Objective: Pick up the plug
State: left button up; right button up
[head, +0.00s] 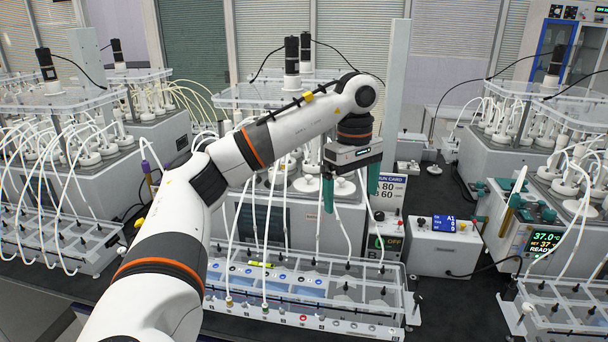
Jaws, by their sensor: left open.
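My left gripper (350,188) hangs in the middle of the head view with its two teal fingers apart and pointing down. It is empty, above and in front of the middle reactor unit and its tube rack (300,320). I cannot tell for sure which thing is the plug. My right gripper is not in view.
A grey control box (442,248) with a blue display stands right of the rack. A run card (388,190) stands behind the gripper. Reactor units with white tubes stand left and right. Dark bench (455,295) is clear in front of the control box.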

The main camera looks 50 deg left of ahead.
aim_at(308, 184)
jog(key=i+j, duration=0.15)
jog(key=j, duration=0.2)
jog(key=i+j, duration=0.1)
jog(key=j, duration=0.3)
jog(key=i+j, duration=0.15)
jog(key=j, duration=0.2)
jog(key=i+j, duration=0.1)
jog(key=j, duration=0.3)
